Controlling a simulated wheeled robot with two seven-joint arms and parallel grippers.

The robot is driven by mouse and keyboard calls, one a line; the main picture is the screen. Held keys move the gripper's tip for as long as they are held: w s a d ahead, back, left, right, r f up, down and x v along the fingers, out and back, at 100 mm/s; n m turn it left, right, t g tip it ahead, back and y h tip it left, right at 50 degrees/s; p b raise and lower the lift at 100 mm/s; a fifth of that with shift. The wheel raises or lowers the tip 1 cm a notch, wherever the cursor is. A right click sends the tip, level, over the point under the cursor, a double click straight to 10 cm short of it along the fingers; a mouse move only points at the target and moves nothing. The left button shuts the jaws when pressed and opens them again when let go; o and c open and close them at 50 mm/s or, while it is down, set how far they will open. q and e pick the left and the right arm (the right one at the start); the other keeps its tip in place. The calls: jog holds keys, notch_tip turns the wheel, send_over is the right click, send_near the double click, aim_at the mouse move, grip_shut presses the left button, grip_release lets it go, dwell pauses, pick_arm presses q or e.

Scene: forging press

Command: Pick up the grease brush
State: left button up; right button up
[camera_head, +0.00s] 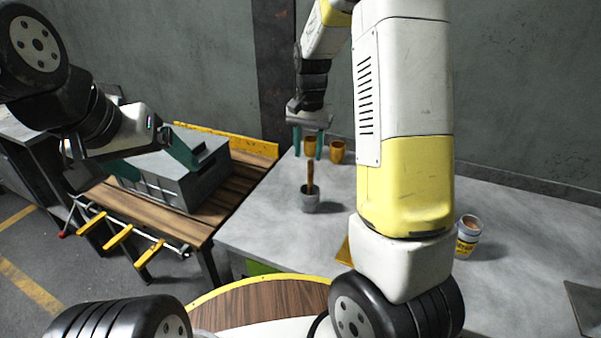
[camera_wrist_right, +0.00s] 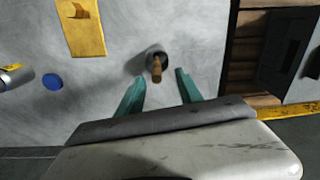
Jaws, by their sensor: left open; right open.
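The grease brush (camera_head: 310,176) stands upright with its brown wooden handle up, in a small grey pot (camera_head: 311,202) on the grey table. In the right wrist view the handle (camera_wrist_right: 156,68) shows end-on in the pot (camera_wrist_right: 151,53), ahead of and between the fingers. My right gripper (camera_head: 308,145) is open and empty, above and behind the brush, with its teal fingers pointing down. It also shows in the right wrist view (camera_wrist_right: 160,92). My left gripper (camera_head: 148,158) is open at the left, over a grey metal box (camera_head: 180,185). The brush's bristles are hidden in the pot.
A white and yellow can (camera_head: 467,236) stands to the right on the grey table (camera_head: 265,215). A wooden bench (camera_head: 200,222) with yellow handles is at the left. My right arm covers part of the table.

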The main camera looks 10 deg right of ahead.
send_over(310, 195)
jog(key=f, duration=0.6)
jog(key=w+f, duration=0.1)
jog(key=f, duration=0.2)
jog(key=shift+f, duration=0.1)
grip_shut()
